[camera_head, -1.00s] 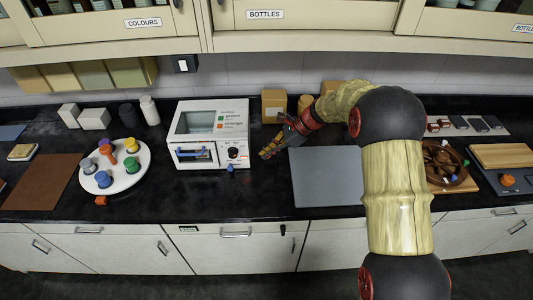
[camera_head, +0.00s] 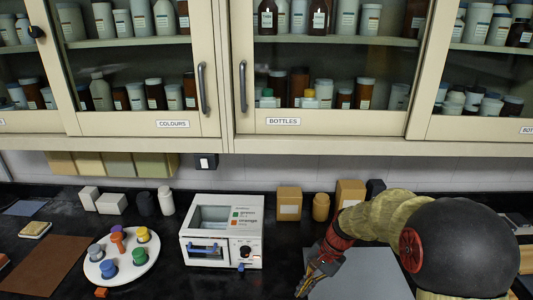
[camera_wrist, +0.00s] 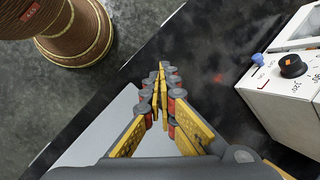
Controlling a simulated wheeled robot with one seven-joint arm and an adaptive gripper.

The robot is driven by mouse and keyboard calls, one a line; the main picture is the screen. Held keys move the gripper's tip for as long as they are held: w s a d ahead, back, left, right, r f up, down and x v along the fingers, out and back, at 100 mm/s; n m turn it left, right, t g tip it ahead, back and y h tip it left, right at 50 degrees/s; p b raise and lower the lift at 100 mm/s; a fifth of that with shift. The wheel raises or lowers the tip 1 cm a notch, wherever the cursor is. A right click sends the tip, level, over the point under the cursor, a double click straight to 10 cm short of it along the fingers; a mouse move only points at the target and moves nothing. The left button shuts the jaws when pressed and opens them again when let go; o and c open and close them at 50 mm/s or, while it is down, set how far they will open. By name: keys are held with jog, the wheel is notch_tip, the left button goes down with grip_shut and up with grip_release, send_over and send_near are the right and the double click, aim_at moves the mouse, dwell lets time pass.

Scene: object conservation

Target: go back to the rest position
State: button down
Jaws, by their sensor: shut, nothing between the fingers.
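My gripper (camera_head: 318,278) is over the black counter, at the left edge of a grey mat (camera_head: 362,278) and to the right of a white machine (camera_head: 222,232). In the wrist view my gripper (camera_wrist: 160,75) has its yellow and red fingers together at the tips, with nothing between them. The grey mat (camera_wrist: 105,122) shows below and left of the fingers there. The white machine (camera_wrist: 284,110) stands to the right of the fingers, apart from them, with a black knob and a blue part on its front.
A white round tray (camera_head: 122,270) with several coloured pegs is on the left, beside a brown mat (camera_head: 45,265). Boxes and a jar (camera_head: 321,206) stand along the back wall. Glass-door cabinets (camera_head: 320,70) hang above. An orange piece (camera_head: 101,292) lies near the tray.

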jog(key=s+d+r+n+t+h, duration=0.2)
jog(key=s+d+r+n+t, duration=0.1)
jog(key=s+r, duration=0.7)
jog(key=s+d+r+n+t+h+b, duration=0.1)
jog(key=s+d+r+n+t+h, duration=0.1)
jog(key=s+r, duration=0.7)
jog(key=shift+s+d+r+n+t, duration=0.35)
jog(key=shift+s+d+n+t, duration=0.7)
jog(key=shift+s+n, duration=0.95)
